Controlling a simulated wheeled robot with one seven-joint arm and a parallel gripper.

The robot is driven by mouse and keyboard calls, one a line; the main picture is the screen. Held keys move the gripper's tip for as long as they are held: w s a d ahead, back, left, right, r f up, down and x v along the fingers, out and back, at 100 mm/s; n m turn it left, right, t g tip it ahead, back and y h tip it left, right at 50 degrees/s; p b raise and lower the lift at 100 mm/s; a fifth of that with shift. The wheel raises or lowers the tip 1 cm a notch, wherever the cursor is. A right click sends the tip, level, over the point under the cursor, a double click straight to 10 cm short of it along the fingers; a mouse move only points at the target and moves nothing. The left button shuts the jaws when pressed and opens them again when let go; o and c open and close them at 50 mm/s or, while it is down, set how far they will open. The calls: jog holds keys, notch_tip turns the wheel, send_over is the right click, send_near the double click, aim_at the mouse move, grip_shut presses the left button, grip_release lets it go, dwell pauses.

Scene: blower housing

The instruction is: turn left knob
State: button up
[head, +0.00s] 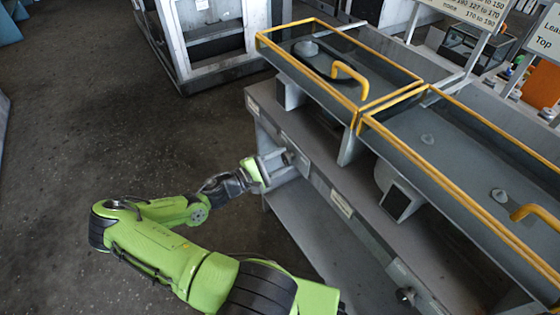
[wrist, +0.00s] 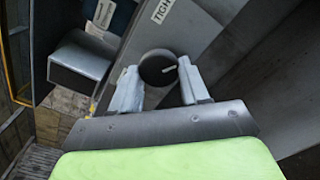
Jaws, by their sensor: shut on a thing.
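In the wrist view the knob (wrist: 155,73) shows as a dark round face with a light mark, between the two pale fingers of my gripper (wrist: 158,68). The gripper is shut on the knob. The fingers cover the knob's sides.
A second knob (head: 405,294) sits lower right on the same panel. Yellow-framed glass covers (head: 330,60) with yellow handles top the housing. A label reading "TIGH" (wrist: 163,10) is near the knob. A white cabinet (head: 205,40) stands behind. The dark floor (head: 90,110) at left is clear.

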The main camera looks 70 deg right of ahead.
jog(key=o, duration=1.1)
jog(key=shift+c, duration=0.2)
jog(key=p+v, duration=0.1)
jog(key=v, duration=1.4)
jog(key=shift+w+a+p, duration=0.3)
jog(key=shift+p, duration=0.05)
